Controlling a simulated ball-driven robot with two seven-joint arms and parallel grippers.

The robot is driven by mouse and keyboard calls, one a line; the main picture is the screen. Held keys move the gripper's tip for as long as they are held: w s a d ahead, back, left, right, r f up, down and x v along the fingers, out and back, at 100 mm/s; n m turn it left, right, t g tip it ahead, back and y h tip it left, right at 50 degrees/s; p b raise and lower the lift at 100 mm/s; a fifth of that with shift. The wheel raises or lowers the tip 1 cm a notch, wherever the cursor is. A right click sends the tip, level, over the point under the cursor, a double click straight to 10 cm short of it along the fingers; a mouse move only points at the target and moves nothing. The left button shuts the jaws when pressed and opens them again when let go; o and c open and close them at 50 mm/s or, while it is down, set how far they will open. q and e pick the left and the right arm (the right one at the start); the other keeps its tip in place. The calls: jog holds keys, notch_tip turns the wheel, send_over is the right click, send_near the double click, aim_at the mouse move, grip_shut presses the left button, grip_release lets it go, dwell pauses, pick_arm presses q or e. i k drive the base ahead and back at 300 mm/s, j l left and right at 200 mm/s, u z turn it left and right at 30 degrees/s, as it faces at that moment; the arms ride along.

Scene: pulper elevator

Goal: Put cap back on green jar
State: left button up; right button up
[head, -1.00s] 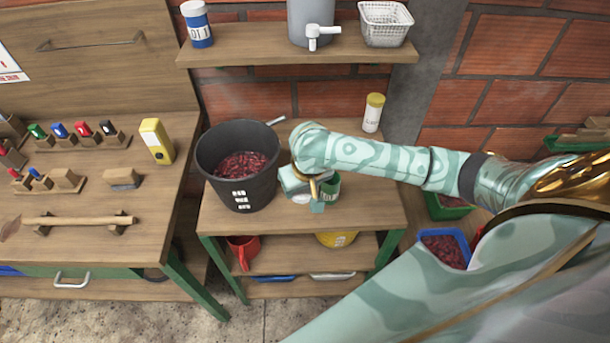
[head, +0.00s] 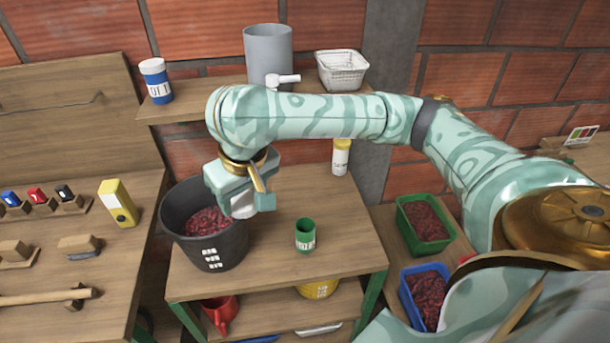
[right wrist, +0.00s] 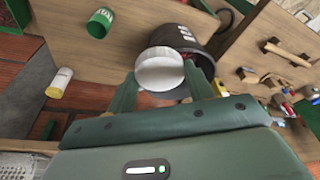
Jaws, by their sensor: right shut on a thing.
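The green jar (head: 305,236) with a pale label stands upright on the wooden table, its top open. It also shows in the right wrist view (right wrist: 101,20). My right gripper (head: 240,203) is shut on a round whitish cap (right wrist: 160,70), held above the table to the left of the jar, near the black bucket's right side. In the head view the cap is partly covered by the gripper. My left gripper is not in view.
A black bucket (head: 215,250) of red berries stands left of the jar. A white, yellow-lidded container (head: 341,158) stands at the table's back. A shelf (head: 205,100) runs above. Blue (head: 427,296) and green (head: 425,223) crates lie to the right. The table around the jar is clear.

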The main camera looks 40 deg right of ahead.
aim_at(305, 227)
jog(key=k+l+z, duration=0.1)
jog(key=l, duration=0.35)
jog(key=k+l+z, duration=0.1)
jog(key=l, duration=0.4)
jog(key=k+l+z, duration=0.1)
jog(key=l, duration=0.4)
